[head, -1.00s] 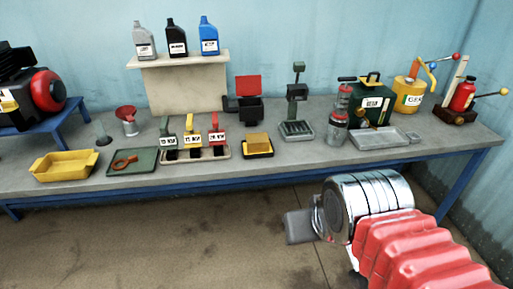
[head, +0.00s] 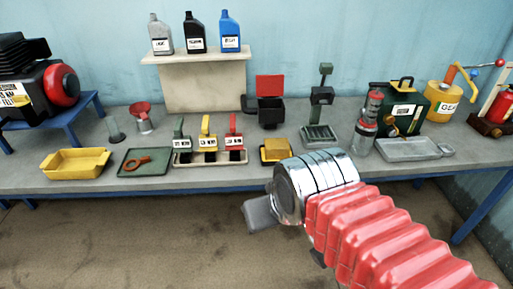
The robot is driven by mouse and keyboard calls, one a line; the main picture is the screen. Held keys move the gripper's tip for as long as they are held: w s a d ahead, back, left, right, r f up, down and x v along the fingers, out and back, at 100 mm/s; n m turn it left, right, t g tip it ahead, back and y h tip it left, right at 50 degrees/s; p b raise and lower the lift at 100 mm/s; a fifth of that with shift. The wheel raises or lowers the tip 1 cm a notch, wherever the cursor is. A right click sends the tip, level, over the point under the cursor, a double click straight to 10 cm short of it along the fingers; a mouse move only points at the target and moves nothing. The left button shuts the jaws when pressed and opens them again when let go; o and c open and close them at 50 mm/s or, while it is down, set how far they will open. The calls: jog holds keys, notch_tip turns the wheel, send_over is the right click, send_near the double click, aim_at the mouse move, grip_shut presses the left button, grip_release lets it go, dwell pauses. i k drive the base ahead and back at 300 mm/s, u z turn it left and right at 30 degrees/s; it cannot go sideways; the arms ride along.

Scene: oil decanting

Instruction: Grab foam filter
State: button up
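The foam filter looks to be the yellow-orange block (head: 276,148) in a small black tray (head: 265,161) near the bench's front edge, right of centre. Its lower right is close to my arm's silver wrist in the picture. My gripper (head: 260,214) shows as a dark grey block at the end of the wrist. It is in front of the bench, below and slightly left of the filter in the picture, and apart from it. Its fingers cannot be made out, and nothing is seen in it.
Left of the filter stand three labelled handles (head: 207,134) on a tray, then a green tray (head: 143,164) with an orange ring and a yellow tub (head: 75,163). Behind are a black open-lidded box (head: 271,108) and a stand (head: 320,110). A clear cylinder (head: 366,124) stands to the right.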

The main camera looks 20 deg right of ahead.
aim_at(279, 149)
jog(key=u, duration=0.3)
jog(key=i, duration=1.15)
jog(key=z, duration=0.3)
